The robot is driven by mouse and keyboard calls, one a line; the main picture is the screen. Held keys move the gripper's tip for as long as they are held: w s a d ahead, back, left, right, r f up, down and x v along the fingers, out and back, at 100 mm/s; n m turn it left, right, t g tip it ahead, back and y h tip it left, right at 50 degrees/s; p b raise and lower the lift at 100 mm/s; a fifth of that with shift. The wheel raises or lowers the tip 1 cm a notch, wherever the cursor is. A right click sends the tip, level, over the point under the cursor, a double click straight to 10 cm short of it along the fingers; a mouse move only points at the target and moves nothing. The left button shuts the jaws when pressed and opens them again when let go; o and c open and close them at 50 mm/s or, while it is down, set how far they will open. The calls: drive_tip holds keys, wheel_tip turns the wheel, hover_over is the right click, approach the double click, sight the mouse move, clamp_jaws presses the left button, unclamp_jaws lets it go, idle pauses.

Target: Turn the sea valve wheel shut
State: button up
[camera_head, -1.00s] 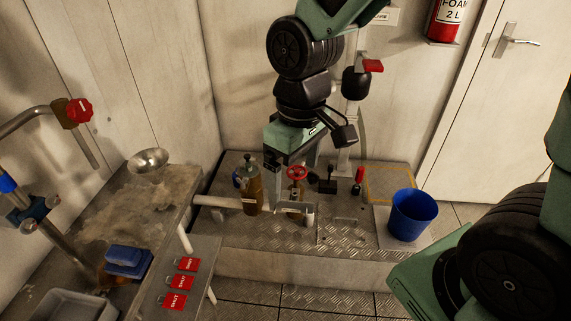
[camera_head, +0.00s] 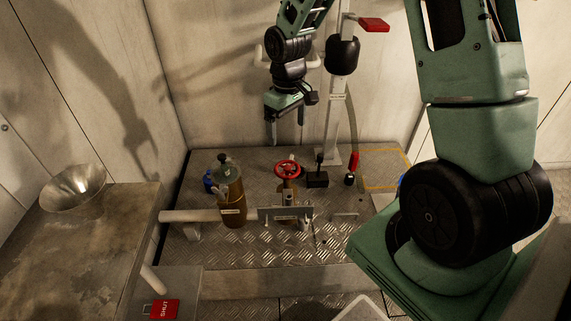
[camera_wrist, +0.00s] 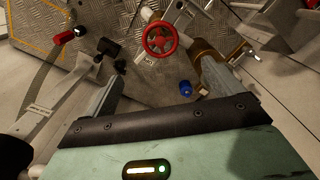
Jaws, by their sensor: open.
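The sea valve wheel (camera_head: 288,169) is a small red handwheel on a brass-coloured valve, set in a pipe on the raised metal platform. It also shows in the wrist view (camera_wrist: 160,38), upper middle, with its spokes in full view. My gripper (camera_head: 287,136) is open and empty, fingers pointing down. In the head view it appears above the wheel, clear of it. In the wrist view the fingers (camera_wrist: 160,85) are spread wide, and the wheel lies beyond their tips, roughly between them. Nothing touches the wheel.
A brass canister (camera_head: 231,200) stands close left of the valve, with a blue item (camera_head: 208,182) behind it. A black lever box (camera_head: 317,178) and a red-handled lever (camera_head: 352,167) stand to the right. A white post (camera_head: 335,125) rises behind. A steel bowl (camera_head: 73,190) sits on the left bench.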

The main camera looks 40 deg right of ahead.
sight(287, 168)
wheel_tip(287, 168, down, 13)
drive_tip(key=b, duration=0.2)
drive_tip(key=shift+b, duration=0.3)
drive_tip(key=c, duration=1.4)
